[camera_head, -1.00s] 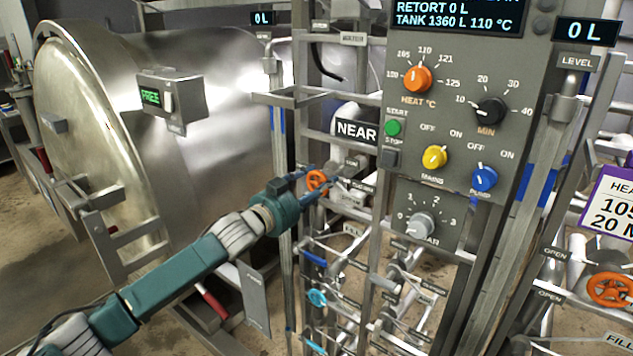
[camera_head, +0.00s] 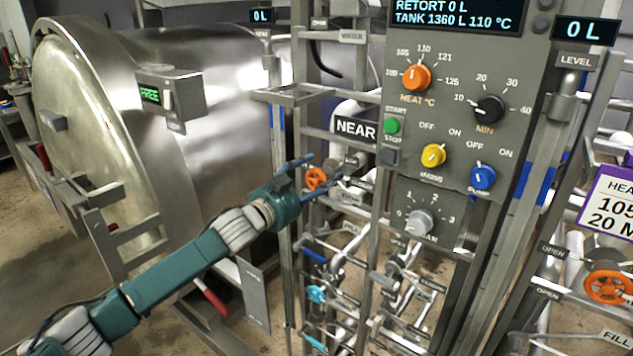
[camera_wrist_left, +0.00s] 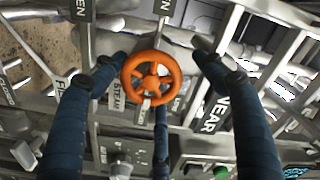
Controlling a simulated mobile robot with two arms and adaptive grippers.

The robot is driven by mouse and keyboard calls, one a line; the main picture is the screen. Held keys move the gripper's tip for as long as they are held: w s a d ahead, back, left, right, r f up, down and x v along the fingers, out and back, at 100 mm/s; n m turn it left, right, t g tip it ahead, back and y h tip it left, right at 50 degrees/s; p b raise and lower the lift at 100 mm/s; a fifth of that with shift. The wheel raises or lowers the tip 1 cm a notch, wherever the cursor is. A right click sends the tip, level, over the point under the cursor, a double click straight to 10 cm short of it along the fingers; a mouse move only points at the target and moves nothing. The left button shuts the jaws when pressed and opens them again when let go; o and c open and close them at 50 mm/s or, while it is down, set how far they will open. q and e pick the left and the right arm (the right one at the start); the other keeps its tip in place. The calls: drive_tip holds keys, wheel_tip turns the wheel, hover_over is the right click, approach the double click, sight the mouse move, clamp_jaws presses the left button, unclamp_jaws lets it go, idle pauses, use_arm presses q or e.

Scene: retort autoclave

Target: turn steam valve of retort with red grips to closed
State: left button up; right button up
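The steam valve is an orange handwheel (camera_head: 316,178) on the pipework left of the control panel. It also shows in the left wrist view (camera_wrist_left: 151,77), beside a label reading STEAM. My left gripper (camera_head: 322,168) is open at this wheel, with its blue fingers spread. In the left wrist view, the fingers (camera_wrist_left: 158,55) stand on both sides of the wheel with gaps, and another finger shows below it; none is clearly touching. The retort (camera_head: 100,130) is a big steel drum at the left, with a red grip (camera_head: 44,157) at its door. My right gripper is not in view.
The control panel (camera_head: 450,150) with several knobs stands close right of the wheel. A NEAR sign (camera_head: 356,129), grey frame bars and pipes surround it. A light-blue handwheel (camera_head: 316,294) is below. Another orange handwheel (camera_head: 608,287) is at the far right.

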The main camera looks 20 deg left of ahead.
use_arm(q)
drive_tip(key=shift+s+d+f, duration=0.1)
drive_tip(key=shift+f, duration=0.1)
drive_tip(key=shift+s+a+f, duration=0.15)
drive_tip(key=shift+s+a, duration=0.15)
drive_tip(key=v, duration=1.1)
drive_tip(key=shift+s+r, duration=0.2)
drive_tip(key=shift+r, duration=0.15)
drive_tip(key=shift+f, duration=0.1)
